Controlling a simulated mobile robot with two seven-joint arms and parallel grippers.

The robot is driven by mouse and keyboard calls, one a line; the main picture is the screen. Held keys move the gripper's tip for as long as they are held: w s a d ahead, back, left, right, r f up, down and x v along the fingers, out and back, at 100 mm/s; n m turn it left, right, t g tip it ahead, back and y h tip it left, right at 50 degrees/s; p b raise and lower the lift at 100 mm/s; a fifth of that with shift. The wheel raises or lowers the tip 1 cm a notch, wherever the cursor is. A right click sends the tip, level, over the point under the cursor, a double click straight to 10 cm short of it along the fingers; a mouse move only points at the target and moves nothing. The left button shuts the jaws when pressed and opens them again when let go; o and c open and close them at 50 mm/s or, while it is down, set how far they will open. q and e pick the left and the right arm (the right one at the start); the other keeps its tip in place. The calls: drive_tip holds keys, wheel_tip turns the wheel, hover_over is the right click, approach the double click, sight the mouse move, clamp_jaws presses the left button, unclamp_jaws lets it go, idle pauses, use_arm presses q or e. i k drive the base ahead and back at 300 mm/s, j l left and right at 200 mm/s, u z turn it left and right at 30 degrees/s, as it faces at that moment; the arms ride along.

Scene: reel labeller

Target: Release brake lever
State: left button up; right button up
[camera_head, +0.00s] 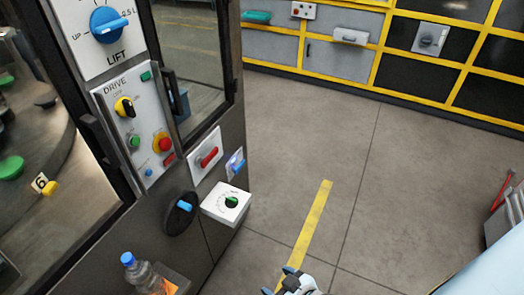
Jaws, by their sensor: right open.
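The machine cabinet (224,125) stands at the left and carries several controls. A red lever (209,157) sits on a white plate on its lower front, tilted up to the right. Beside it is a small blue lever (237,165) on a pale plate. Lower down, a blue handle (184,206) sits on a black disc. No label I can read tells which one is the brake lever. My right gripper (278,279) is at the bottom edge, partly cut off, open and apart from all these controls. My left gripper is out of view.
A white box with a green-marked dial (227,203) juts out from the cabinet. A bottle (145,277) stands at the bottom left. The drive panel (140,125) has several knobs and buttons. Yellow-framed panels (340,55) line the back. The grey floor between is open.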

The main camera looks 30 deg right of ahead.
sight(203, 162)
drive_tip(key=z, duration=0.45)
drive_tip(key=i+l+z, duration=0.2)
drive_tip(key=l+z, duration=0.25)
drive_tip(key=l, duration=0.2)
drive_tip(key=i+l+z, duration=0.2)
drive_tip(key=k+l, duration=0.05)
drive_tip(key=l, duration=0.05)
